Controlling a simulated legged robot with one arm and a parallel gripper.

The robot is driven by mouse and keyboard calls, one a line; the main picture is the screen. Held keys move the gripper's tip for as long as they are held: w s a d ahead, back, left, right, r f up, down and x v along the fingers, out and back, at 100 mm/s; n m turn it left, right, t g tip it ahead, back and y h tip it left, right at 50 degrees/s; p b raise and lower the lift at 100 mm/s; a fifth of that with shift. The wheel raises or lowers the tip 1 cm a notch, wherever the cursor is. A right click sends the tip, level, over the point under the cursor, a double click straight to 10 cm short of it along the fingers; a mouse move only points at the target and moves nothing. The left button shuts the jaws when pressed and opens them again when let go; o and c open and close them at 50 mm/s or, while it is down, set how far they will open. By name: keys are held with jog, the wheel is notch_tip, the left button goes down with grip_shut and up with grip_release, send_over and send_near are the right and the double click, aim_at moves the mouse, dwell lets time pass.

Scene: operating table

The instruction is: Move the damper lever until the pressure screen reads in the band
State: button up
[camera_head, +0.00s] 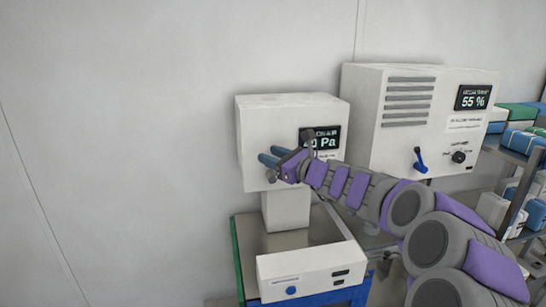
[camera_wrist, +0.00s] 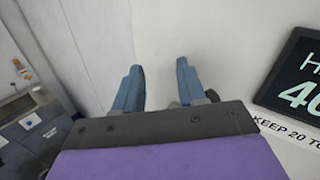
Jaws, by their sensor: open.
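The pressure screen (camera_head: 327,142) is a dark display on the front of a white box (camera_head: 250,115), partly hidden by my arm. It ends in "0 Pa" in the head view; in the wrist view the screen (camera_wrist: 295,82) is cut off and shows a "4" and part of a zero. A label under it begins "KEEP 20 TO". My gripper (camera_head: 267,156) is open in front of this box, left of the screen; its blue fingers show in the wrist view (camera_wrist: 158,72). A small dark piece shows beside the right finger; I cannot tell whether it is the damper lever.
A larger white unit (camera_head: 365,125) on the right has a "55 %" screen (camera_head: 473,97), a blue lever (camera_head: 420,160) and a black knob (camera_head: 459,157). A low white device (camera_head: 312,270) sits in front of the pressure box. Shelves (camera_head: 520,150) with packs stand far right.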

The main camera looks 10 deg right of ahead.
jog(key=shift+w+a, duration=0.1)
jog(key=shift+a, duration=0.55)
jog(key=b+v, duration=0.1)
jog(key=v, duration=1.6)
jog(key=shift+d+b, duration=0.35)
jog(key=shift+f, duration=0.15)
jog(key=shift+c, duration=0.3)
